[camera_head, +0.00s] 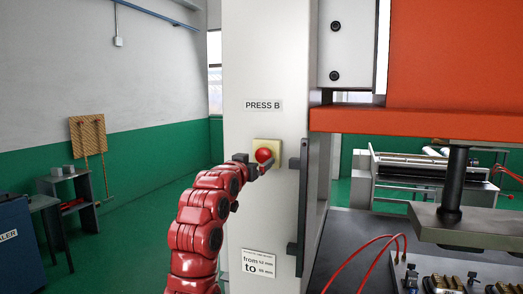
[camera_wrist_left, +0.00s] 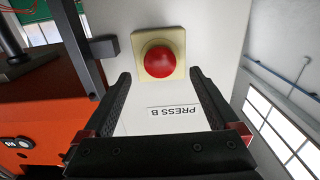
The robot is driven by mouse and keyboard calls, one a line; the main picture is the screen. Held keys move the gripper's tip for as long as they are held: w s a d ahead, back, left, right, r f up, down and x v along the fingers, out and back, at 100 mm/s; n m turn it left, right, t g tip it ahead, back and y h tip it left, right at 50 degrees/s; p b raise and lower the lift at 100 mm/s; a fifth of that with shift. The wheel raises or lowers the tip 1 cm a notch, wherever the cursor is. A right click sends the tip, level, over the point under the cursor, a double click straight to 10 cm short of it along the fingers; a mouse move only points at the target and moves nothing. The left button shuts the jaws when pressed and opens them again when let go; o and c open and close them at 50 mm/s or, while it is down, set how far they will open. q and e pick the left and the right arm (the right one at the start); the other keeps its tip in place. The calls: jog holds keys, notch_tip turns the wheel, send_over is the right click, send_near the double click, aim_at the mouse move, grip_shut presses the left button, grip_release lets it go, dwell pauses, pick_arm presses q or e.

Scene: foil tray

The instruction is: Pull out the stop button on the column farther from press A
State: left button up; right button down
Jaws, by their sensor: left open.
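The stop button (camera_head: 264,155) is a red round knob on a pale yellow square plate (camera_head: 275,145), fixed to the white column (camera_head: 262,60) labelled PRESS B. In the left wrist view the red knob (camera_wrist_left: 159,61) shows whole, just past the fingertips and centred between them. My left gripper (camera_head: 255,165) is in front of the plate in the head view, partly covering its lower edge. Its two black fingers (camera_wrist_left: 160,75) are spread on either side, with nothing between them. Whether a finger touches the plate, I cannot tell. My right gripper is out of view.
A dark vertical bar handle (camera_head: 302,205) stands out from the column just right of the button. The orange press body (camera_head: 450,60) and its dark bed with red hoses (camera_head: 362,250) lie to the right. Open floor and a small shelf (camera_head: 68,200) are at left.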

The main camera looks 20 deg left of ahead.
aim_at(262, 157)
pick_arm(q)
jog(key=w+p, duration=0.2)
jog(key=w, duration=0.3)
jog(key=shift+d+r, duration=0.1)
jog(key=shift+d, duration=0.05)
jog(key=shift+w, duration=0.2)
grip_shut()
dwell(0.3)
